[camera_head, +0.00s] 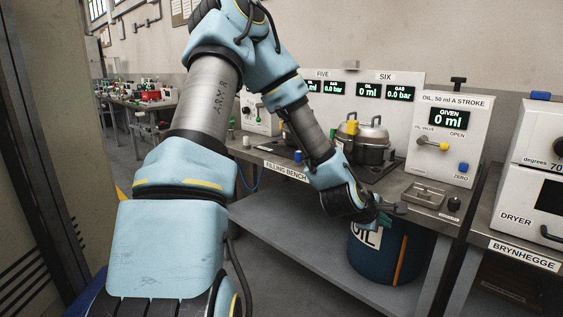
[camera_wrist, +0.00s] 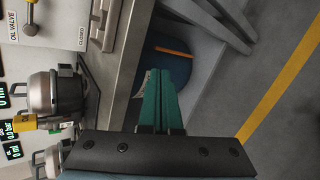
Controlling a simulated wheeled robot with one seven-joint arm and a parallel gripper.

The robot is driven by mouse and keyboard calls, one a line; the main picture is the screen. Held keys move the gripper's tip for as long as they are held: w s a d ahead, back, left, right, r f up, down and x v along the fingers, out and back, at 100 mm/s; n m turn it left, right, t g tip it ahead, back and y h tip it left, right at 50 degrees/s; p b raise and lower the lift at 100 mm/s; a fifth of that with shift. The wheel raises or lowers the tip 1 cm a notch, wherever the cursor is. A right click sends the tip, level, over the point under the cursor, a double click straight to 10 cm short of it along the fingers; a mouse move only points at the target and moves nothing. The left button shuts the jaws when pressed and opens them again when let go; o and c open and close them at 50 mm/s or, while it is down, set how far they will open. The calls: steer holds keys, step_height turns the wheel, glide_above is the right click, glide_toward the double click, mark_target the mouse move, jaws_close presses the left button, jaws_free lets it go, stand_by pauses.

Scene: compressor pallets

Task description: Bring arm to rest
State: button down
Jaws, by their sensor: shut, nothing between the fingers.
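My blue and grey arm rises in front of the head camera and bends down toward the filling bench. My gripper (camera_head: 388,209) is shut and empty, in front of the bench's front edge and above the blue oil drum (camera_head: 376,258). In the wrist view my gripper's green fingers (camera_wrist: 161,100) lie together, with the drum (camera_wrist: 172,62) beyond their tips. No object is between the fingers.
The filling bench (camera_head: 285,167) carries a metal compressor (camera_head: 368,139) and an oil panel (camera_head: 448,139) reading 0 ml. A dryer (camera_head: 530,205) stands at right. In the wrist view, open floor with a yellow line (camera_wrist: 285,90) lies at right.

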steer(key=s+a+r+m+g+y+p, duration=0.15)
steer(key=a+m+y, duration=0.45)
steer(key=a, duration=1.1)
steer(key=s+a+r+m+g+y+p, duration=0.1)
steer(key=s+a+r+m, duration=0.2)
steer(key=a, duration=0.5)
steer(key=s+a+r+m+g+y, duration=0.1)
steer(key=s+a+r+m+g, duration=0.1)
steer(key=s+a, duration=0.3)
steer(key=a+r+m, duration=0.1)
steer(key=a, duration=0.2)
steer(key=shift+s+r+p, duration=0.3)
steer(key=shift+r+p, duration=0.05)
steer(key=c, duration=1.6)
jaws_free()
